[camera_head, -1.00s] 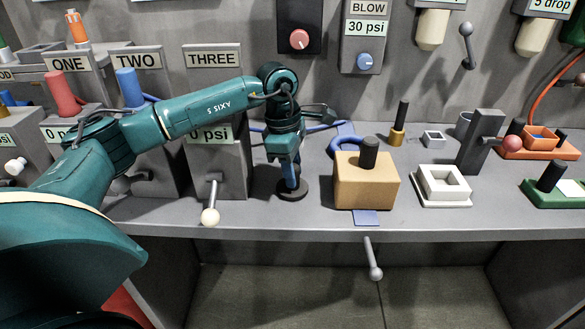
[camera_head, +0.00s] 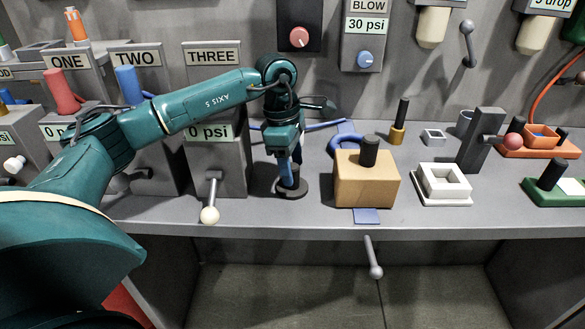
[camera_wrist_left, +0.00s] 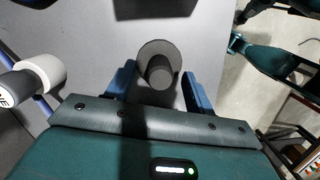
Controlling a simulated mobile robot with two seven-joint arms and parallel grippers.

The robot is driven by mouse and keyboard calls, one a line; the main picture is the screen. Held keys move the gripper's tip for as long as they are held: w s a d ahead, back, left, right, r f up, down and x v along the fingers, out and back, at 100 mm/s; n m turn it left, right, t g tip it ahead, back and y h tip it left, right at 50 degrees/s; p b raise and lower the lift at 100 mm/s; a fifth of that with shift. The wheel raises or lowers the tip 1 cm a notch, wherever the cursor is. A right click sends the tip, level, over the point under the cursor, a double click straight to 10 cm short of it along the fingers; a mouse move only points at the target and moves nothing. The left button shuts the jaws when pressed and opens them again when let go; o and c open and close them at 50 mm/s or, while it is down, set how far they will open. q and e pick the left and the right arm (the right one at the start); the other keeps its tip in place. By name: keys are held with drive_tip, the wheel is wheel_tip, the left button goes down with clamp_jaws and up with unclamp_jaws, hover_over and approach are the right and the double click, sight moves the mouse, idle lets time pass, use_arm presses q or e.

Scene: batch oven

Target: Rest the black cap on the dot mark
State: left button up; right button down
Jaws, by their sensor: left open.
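In the left wrist view, the fingers are spread apart on either side of the cap (camera_wrist_left: 158,49), and the gripper (camera_wrist_left: 159,84) is open. I cannot tell whether a finger touches the knob. I cannot make out the dot mark in either view. My right gripper does not show.
A tan block (camera_head: 366,186) with a black knob stands right of the cap, over a blue strip (camera_head: 366,216). A lever with a cream ball (camera_head: 210,215) sticks out at left. A white square frame (camera_head: 443,186) and a grey post (camera_head: 480,141) stand further right.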

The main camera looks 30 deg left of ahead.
use_arm(q)
wheel_tip(320, 180, up, 12)
drive_tip(key=a, duration=0.1)
drive_tip(key=shift+s+a+f, duration=0.15)
drive_tip(key=shift+s+a, duration=0.1)
drive_tip(key=shift+a, duration=0.05)
idle(0.6)
idle(0.4)
